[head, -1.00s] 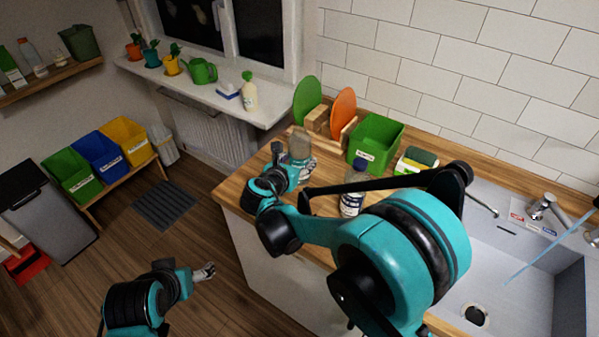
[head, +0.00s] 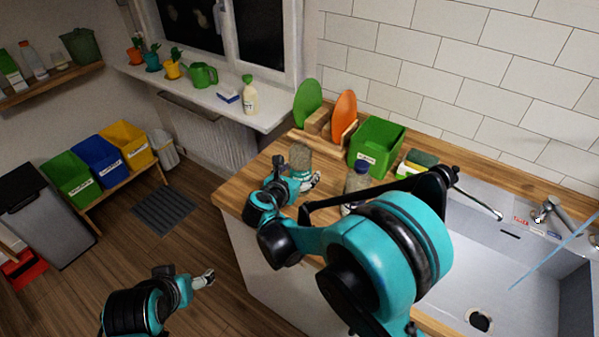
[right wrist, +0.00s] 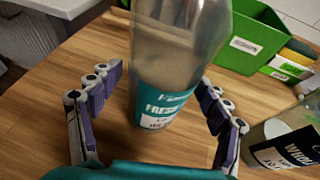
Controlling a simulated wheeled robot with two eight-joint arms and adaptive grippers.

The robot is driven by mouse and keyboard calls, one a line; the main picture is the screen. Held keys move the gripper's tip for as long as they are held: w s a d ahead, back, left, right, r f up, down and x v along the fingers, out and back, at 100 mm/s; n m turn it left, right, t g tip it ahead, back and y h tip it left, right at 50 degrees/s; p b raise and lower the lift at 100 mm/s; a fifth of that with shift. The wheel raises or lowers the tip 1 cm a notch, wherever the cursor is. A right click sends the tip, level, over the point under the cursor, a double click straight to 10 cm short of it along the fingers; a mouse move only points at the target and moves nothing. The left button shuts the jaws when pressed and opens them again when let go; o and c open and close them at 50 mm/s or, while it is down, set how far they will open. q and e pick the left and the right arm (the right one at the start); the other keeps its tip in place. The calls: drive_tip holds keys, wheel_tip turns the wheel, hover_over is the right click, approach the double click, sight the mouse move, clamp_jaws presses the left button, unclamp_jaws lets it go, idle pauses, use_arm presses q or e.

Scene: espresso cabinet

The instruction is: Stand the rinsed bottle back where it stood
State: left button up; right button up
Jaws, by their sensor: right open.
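A clear bottle with a teal label (right wrist: 165,85) appears to stand upright on the wooden counter (head: 235,193). It also shows in the head view (head: 300,157), near the counter's left end. My right gripper (right wrist: 160,108) is open, its fingers on either side of this bottle with gaps visible. The same gripper shows in the head view (head: 306,182). My left gripper (head: 205,279) is low over the floor at the left, far from the bottle. Its fingers are too small to read.
A second bottle with a dark label (right wrist: 285,140) stands to the right, partly behind my right arm in the head view (head: 357,178). Behind are a green bin (head: 375,143) and a rack with a green and an orange plate (head: 343,112). The sink (head: 530,290) is at the right.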

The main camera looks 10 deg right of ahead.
drive_tip(key=shift+r, duration=0.15)
drive_tip(key=shift+s+a+r+p, duration=0.2)
drive_tip(key=shift+s+p, duration=0.05)
drive_tip(key=shift+p, duration=0.05)
drive_tip(key=p+v, duration=0.3)
drive_tip(key=v, duration=0.8)
drive_tip(key=s+d+m+g+y, duration=0.35)
drive_tip(key=s+d+m, duration=0.45)
drive_tip(key=d+m, duration=0.3)
drive_tip(key=s+f+m+y, duration=0.1)
drive_tip(key=s+m+y, duration=0.3)
drive_tip(key=s+m, duration=0.7)
drive_tip(key=m, duration=0.7)
drive_tip(key=shift+s+f+g, duration=0.1)
drive_tip(key=shift+g, duration=0.15)
